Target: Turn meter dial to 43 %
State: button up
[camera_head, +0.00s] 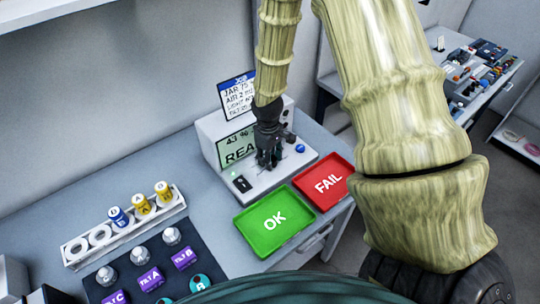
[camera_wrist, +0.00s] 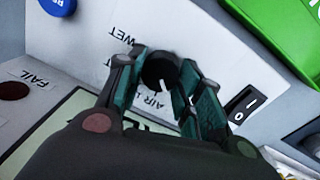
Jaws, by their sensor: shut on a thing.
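The white meter (camera_head: 211,140) stands on the bench against the wall. Its green display (camera_head: 233,150) reads "43 %" above "REA", with the rest hidden behind my gripper (camera_head: 270,162). My gripper points down at the meter's sloping front. In the wrist view the black round dial (camera_wrist: 160,71) with a white pointer line sits between the two fingers of my gripper (camera_wrist: 162,64), which are shut on it. The labels "WET" and "AIR" show around the dial. The dial is hidden in the head view.
A green OK tray (camera_head: 268,246) and a red FAIL tray (camera_head: 334,170) lie close in front of the meter. A black rocker switch (camera_wrist: 243,104) and a blue button (camera_wrist: 58,4) flank the dial. A white rack (camera_head: 72,262) with jars stands left.

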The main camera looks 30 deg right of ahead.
jog(key=shift+r+n, duration=0.1)
jog(key=shift+n, duration=1)
jog(key=o, duration=1)
jog(key=shift+s+d, duration=0.1)
jog(key=shift+o, duration=0.2)
notch_tip(320, 180, up, 12)
jog(key=shift+a, duration=0.3)
jog(key=shift+s, duration=0.1)
